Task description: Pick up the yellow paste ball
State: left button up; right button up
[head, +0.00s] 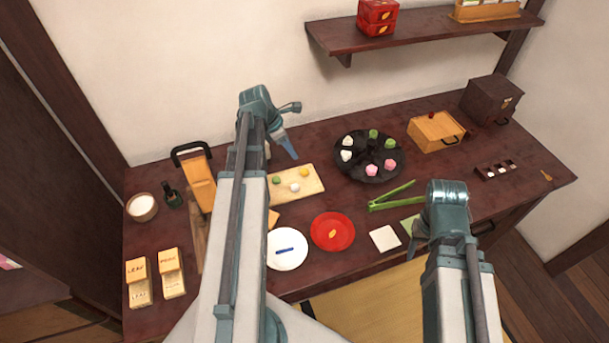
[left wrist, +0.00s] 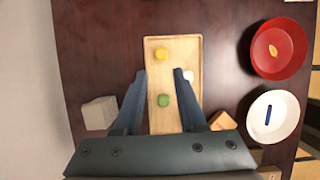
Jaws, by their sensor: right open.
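The yellow paste ball (head: 304,173) sits on a pale wooden board (head: 312,190), with a green ball (head: 276,180) and a white ball (head: 295,187) beside it. In the left wrist view the yellow ball (left wrist: 161,54) lies beyond the fingertips, and the green ball (left wrist: 163,100) shows between the fingers. My left gripper (head: 281,155) is open and empty above the board; its two fingers (left wrist: 160,74) show apart in the left wrist view. My right gripper (head: 450,232) is open at the right, partly hidden by its own wrist.
A dark round tray (head: 371,178) with several sweets stands right of the board. A red plate (head: 332,246) and a white plate (head: 280,260) lie in front. Green tongs (head: 390,198) lie near my right gripper. A wooden box (head: 434,131) stands at the back right.

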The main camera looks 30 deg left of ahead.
pick_arm(q)
jog(key=b, duration=0.5)
send_over(305, 171)
jog(key=s+a, duration=0.2)
jog(key=f, duration=0.6)
jog(key=shift+d, duration=0.2)
jog(key=b+x, duration=0.4)
jog(key=shift+s+a+f, duration=0.1)
jog(key=shift+s+f, duration=0.1)
jog(key=shift+f, duration=0.05)
jog(key=shift+w+f+b, duration=0.2)
jog(key=shift+f+b, duration=0.25)
jog(key=shift+b, duration=0.1)
jog(key=shift+r, duration=0.1)
grip_shut()
